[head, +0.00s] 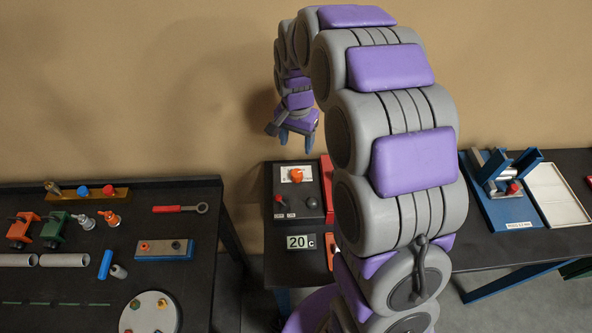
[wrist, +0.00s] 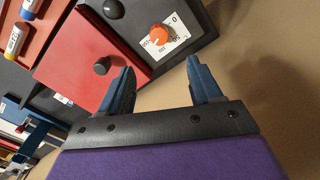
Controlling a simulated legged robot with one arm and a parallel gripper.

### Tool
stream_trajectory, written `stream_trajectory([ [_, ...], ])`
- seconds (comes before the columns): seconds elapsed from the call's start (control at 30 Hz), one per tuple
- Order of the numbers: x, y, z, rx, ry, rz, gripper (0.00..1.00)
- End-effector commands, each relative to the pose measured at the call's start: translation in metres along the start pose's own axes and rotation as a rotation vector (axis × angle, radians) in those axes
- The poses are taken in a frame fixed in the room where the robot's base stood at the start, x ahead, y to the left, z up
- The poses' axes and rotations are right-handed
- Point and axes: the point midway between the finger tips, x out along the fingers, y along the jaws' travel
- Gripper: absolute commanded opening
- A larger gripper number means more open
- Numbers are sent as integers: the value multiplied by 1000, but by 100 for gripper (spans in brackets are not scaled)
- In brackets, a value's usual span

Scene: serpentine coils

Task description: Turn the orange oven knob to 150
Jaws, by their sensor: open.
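The orange oven knob (head: 296,175) sits on a white dial plate near the top of the dark control panel in the head view. In the wrist view the orange knob (wrist: 159,34) is on its white dial (wrist: 172,40), whose markings are partly legible and appear rotated. My gripper (head: 297,137) hangs above and behind the panel in the head view. In the wrist view my gripper (wrist: 160,78) has its two blue fingers apart with nothing between them. The knob lies beyond the fingertips, apart from them. The knob's exact setting cannot be read.
A display reading 20 C (head: 301,242) is on the panel's front. A red panel (wrist: 92,45) with a black knob (wrist: 102,65) adjoins the oven panel. A left table (head: 60,290) holds tools and parts. A right table holds a blue fixture (head: 505,190). My arm hides the middle.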

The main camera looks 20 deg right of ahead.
Motion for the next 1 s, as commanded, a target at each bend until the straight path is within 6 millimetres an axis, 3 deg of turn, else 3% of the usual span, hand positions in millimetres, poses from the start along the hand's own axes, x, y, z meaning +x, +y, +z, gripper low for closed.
stream_trajectory([
  [0.2,47,1,2,-2,-7,5,64],
  [0.6,118,1,2,-1,-3,2,64],
  [0.8,133,1,2,-2,-3,1,64],
  [1.0,135,1,1,-1,-2,0,64],
])
